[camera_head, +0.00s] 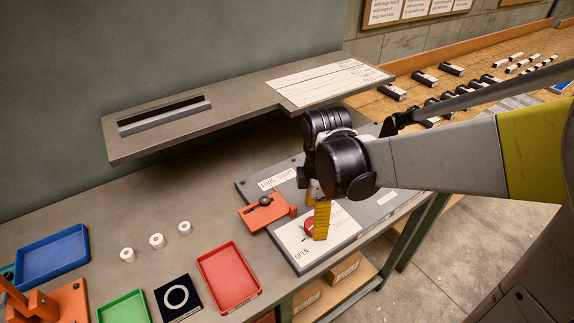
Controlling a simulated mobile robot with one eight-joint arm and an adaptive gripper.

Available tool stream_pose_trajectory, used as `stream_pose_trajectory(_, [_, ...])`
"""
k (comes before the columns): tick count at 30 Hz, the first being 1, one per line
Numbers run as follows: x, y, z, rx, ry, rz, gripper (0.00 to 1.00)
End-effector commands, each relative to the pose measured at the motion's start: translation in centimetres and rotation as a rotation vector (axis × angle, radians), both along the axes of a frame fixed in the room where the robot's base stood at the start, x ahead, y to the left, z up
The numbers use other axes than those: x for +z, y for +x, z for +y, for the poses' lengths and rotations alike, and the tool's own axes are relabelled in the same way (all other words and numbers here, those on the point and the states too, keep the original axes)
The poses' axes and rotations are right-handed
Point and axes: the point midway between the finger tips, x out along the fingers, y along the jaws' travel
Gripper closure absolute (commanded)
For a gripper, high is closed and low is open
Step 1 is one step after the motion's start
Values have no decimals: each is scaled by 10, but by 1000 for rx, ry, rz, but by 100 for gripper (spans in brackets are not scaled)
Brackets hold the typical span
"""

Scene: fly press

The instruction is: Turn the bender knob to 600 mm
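A red knob (309,228) sits on a white dial plate (295,239) on a grey panel (247,187). The plate reads "OPEN" near its lower edge; its other marks are too small to read or are covered. I cannot make out a 600 mm mark or where the knob points. My gripper (319,222) is pointed down at the plate, its yellow fingers right beside the knob and partly covering it. Whether the fingers touch or hold the knob cannot be told. An orange bracket (257,217) with a black knob lies left, by a "LONG SHORT" label (278,180).
A raised grey shelf (225,107) overhangs the bench behind my gripper. Red (228,277), green (124,308) and blue (52,255) trays, a black ring plate (178,297) and three white cylinders (157,241) stand left. Bare bench lies between cylinders and panel.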

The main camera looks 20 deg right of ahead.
Motion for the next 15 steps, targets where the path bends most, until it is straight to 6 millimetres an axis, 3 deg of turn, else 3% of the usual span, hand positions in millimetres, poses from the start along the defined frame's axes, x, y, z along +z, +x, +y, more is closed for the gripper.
stream_pose_trajectory(1, [-12,0,0,0,0,0,32])
stream_pose_trajectory(6, [-29,0,0,-1,0,-1,32])
stream_pose_trajectory(15, [-32,0,0,-1,0,-1,32])
